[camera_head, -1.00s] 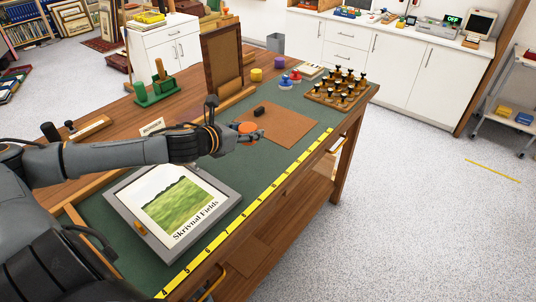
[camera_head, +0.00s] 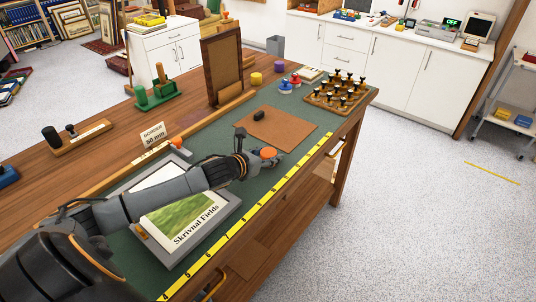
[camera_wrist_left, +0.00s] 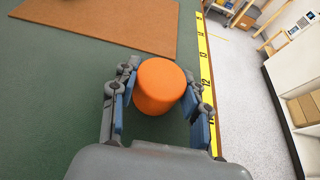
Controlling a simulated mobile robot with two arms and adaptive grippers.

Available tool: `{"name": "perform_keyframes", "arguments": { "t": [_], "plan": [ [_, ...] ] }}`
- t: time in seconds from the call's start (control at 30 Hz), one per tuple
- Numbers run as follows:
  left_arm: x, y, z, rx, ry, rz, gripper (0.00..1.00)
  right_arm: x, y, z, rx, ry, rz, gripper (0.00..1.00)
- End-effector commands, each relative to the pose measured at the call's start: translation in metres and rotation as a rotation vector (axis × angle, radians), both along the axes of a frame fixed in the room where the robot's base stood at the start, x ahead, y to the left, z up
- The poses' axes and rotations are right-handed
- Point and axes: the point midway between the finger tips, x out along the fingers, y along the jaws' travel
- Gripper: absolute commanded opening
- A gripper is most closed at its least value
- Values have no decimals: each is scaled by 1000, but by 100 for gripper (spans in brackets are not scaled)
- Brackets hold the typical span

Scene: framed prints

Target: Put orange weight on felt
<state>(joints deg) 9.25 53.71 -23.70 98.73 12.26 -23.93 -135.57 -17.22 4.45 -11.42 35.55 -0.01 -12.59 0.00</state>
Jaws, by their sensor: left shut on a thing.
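The orange weight (camera_head: 268,152) is a short round cylinder. In the left wrist view the orange weight (camera_wrist_left: 158,85) sits between the blue pads of my left gripper (camera_wrist_left: 157,100). In the head view my left gripper (camera_head: 262,160) is shut on it, over the green bench surface near the yellow ruler. The brown felt-like sheet (camera_head: 285,128) lies flat just beyond the weight; in the wrist view the sheet (camera_wrist_left: 110,22) is ahead and to the left, apart from the weight. Whether the weight touches the bench is unclear. My right gripper is out of view.
A small dark object (camera_head: 259,114) lies on the sheet. A framed print (camera_head: 190,222) is under my left arm. A yellow ruler (camera_head: 262,203) runs along the front edge. A rack of dark-topped pieces (camera_head: 338,93) and red and blue items (camera_head: 288,84) stand beyond the sheet.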

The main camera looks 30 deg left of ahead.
Motion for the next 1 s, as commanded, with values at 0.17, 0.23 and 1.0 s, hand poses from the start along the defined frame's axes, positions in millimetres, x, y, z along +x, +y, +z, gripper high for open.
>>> {"name": "perform_keyframes", "arguments": {
  "t": [0.17, 0.23, 1.0],
  "plan": [
    [1, 0, 3, 0, -6, -1, 0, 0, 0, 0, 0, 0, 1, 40],
    [1, 0, 2, 0, -6, -1, 0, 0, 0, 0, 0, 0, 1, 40],
    [-22, 3, 7, 4, 4, -1, 69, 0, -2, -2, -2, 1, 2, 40]
  ]
}}
